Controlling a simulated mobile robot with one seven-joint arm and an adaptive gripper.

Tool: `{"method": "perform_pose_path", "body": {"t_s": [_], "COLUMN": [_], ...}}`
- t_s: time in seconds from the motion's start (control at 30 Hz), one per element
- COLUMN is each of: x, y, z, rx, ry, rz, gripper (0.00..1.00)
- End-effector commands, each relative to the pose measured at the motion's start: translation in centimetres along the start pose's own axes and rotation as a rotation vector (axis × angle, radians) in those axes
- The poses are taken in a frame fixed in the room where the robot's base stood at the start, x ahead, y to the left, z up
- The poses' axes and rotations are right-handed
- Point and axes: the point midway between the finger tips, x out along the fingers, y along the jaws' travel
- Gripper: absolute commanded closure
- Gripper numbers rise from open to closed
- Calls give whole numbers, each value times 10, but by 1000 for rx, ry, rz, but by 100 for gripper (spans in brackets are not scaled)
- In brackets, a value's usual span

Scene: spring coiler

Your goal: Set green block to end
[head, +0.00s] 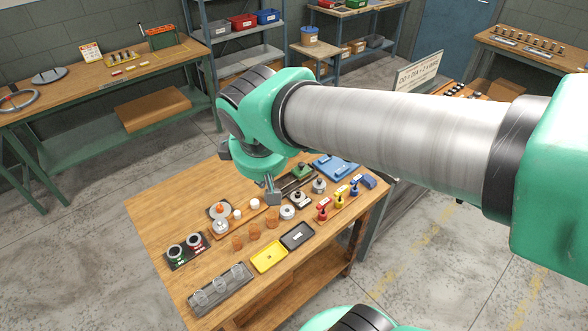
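A small green block (303,171) sits near the back right of the wooden workbench (160,220). It appears to be on or beside a dark rail-like fixture (291,184), too small to make out clearly. My gripper (272,193) hangs from my arm just left of the green block, pointing down over the bench. I cannot tell its height above the bench or whether its fingers are apart. Nothing can be seen held in it. My wrist partly covers the back edge of the bench.
Around the gripper are white pucks (287,212), orange-brown cylinders (254,231), a yellow tray (269,257), a black tray (297,235), red and yellow bottles (323,211) and a blue tray (336,167). A grey rack with clear cups (220,290) is in front.

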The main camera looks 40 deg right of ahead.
Motion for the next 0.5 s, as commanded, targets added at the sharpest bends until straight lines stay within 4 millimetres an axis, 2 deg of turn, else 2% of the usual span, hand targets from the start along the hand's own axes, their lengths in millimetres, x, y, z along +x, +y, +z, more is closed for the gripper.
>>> {"method": "perform_pose_path", "body": {"t_s": [0.03,0.27,0.5], "x": [15,70,136], "y": [9,50,88], "z": [-4,-23,-39], "rx": [-57,-340,-650], "ry": [-33,-158,-291], "rz": [16,83,116], "gripper": [100,100,100]}}
